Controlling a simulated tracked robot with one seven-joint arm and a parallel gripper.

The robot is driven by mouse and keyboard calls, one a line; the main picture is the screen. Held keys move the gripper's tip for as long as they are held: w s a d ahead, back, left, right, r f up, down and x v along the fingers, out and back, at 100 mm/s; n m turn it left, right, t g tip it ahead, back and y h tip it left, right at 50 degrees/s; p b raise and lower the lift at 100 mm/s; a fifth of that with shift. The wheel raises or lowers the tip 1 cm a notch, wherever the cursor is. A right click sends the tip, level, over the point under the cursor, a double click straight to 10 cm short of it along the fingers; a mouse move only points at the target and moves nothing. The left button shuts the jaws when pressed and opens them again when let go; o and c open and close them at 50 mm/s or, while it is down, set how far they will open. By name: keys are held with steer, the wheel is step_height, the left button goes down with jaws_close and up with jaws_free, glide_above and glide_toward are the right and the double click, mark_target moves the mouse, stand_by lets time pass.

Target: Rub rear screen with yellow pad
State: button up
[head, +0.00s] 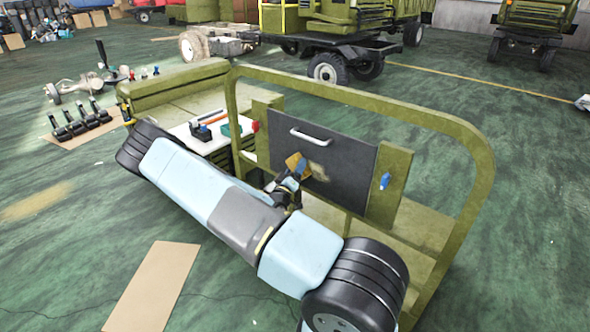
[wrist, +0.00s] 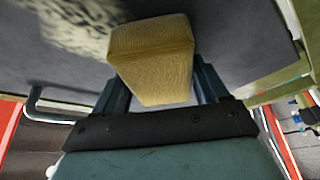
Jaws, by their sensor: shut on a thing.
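The yellow pad (wrist: 150,52) is held between the two fingers of my gripper (wrist: 160,85) in the wrist view. In the head view the pad (head: 296,161) is at the dark rear screen (head: 345,148), with my gripper (head: 291,178) just below it. The pad's far end is at or very near the screen's surface; I cannot tell if it touches. A pale smudge (head: 319,168) is on the screen just right of the pad. It also shows as a mottled patch (wrist: 75,25) in the wrist view. My arm hides part of the frame below the screen.
A metal handle (head: 310,137) sticks out from the screen's upper part. A green frame bar (head: 400,113) arches around the screen. A blue object (head: 385,181) is on the panel to its right. A white worktop (head: 195,130) with tools lies to the left.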

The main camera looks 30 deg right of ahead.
mark_target(320, 171)
steer(key=shift+s+d, duration=0.25)
steer(key=shift+s, duration=0.5)
steer(key=shift+s+d, duration=0.25)
steer(key=shift+s, duration=0.45)
steer(key=shift+s+d, duration=0.4)
steer(key=shift+s, duration=0.45)
steer(key=shift+s+d, duration=0.4)
steer(key=shift+s, duration=0.45)
steer(key=shift+s+d, duration=0.3)
steer(key=shift+s, duration=0.75)
steer(key=shift+s+d, duration=0.35)
steer(key=shift+s, duration=0.65)
steer(key=shift+s+d, duration=0.3)
steer(key=shift+s, duration=0.75)
steer(key=shift+w+a, duration=0.25)
steer(key=shift+w, duration=0.6)
steer(key=shift+w+a, duration=0.2)
steer(key=shift+w, duration=0.65)
steer(key=shift+w+a, duration=0.6)
steer(key=shift+w, duration=1)
steer(key=shift+w+a, duration=0.55)
steer(key=shift+w, duration=1.05)
steer(key=shift+w+a, duration=0.6)
steer(key=shift+w, duration=1)
steer(key=shift+a, duration=0.1)
